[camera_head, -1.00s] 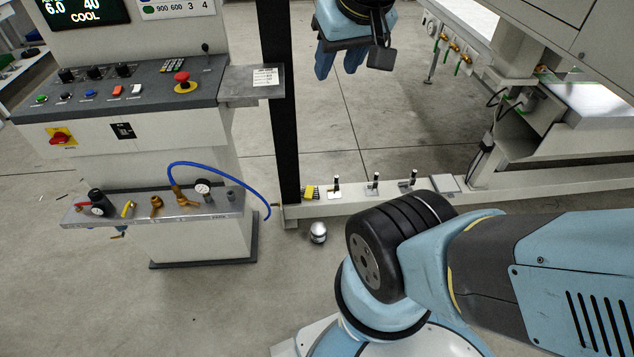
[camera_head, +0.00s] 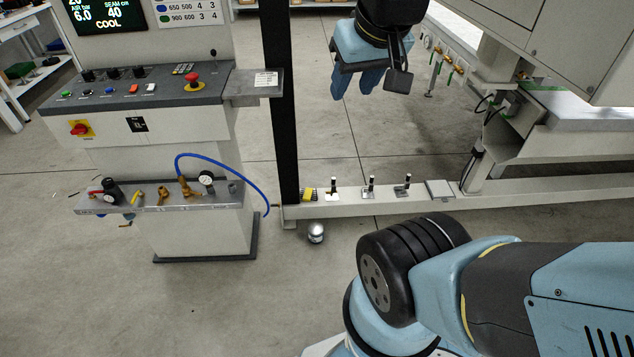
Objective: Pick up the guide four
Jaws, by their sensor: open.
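My gripper (camera_head: 357,84) hangs in the upper middle of the head view. Its two blue fingers point down, open with nothing seen between them. Several small pieces stand in a row on a low pale beam (camera_head: 350,208).
A yellow block (camera_head: 308,195) and a flat grey plate (camera_head: 440,190) flank the row. A dark post (camera_head: 282,120) rises at the beam's left end. A control console (camera_head: 150,90) with a blue hose stands left. A silver dome (camera_head: 316,233) sits on the floor.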

